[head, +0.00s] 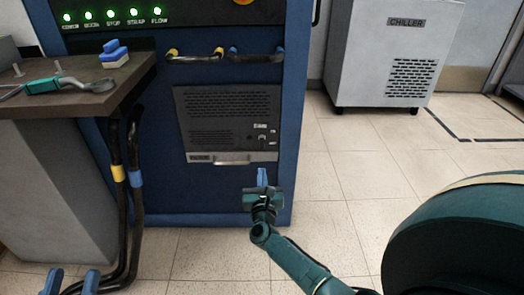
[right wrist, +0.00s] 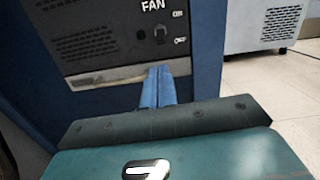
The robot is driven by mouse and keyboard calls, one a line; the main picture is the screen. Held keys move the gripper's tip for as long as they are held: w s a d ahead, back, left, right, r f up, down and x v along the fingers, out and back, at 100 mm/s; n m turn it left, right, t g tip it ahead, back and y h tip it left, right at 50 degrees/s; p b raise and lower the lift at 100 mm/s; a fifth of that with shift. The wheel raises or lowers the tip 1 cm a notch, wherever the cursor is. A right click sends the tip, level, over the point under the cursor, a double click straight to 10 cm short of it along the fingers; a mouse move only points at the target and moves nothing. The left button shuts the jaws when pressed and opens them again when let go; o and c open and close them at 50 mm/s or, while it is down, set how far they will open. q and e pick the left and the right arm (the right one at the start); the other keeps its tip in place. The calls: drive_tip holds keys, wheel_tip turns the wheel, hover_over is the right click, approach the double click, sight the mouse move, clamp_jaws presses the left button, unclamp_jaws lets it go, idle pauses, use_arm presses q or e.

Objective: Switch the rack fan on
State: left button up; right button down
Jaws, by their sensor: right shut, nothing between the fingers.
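The blue rack (head: 290,120) stands in the middle of the head view. Its lower front carries a dark vented fan panel (head: 215,104), with a small switch (head: 262,138) at its lower right. In the right wrist view, the word FAN is above a dark round knob (right wrist: 160,35), with small white-outlined marks to its right. My right gripper (head: 262,177) is shut and empty, below the panel's lower right corner. Its blue fingers (right wrist: 158,88) point up at the panel and sit below the knob, apart from it. My left gripper (head: 71,281) shows two separated blue fingertips at the lower left.
A dark bench (head: 110,85) at left holds a teal-handled tool (head: 58,86) and a blue-topped block (head: 115,53). Black hoses (head: 127,205) hang beside it. A grey chiller (head: 365,55) stands at the back right. The tiled floor right of the rack is clear.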

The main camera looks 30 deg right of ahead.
sight(262, 143)
use_arm(q)
drive_tip(key=shift+w+d, duration=0.1)
use_arm(e)
drive_tip(key=shift+d+f+m, duration=0.15)
drive_tip(key=shift+f+m, duration=0.15)
drive_tip(key=shift+m, duration=0.2)
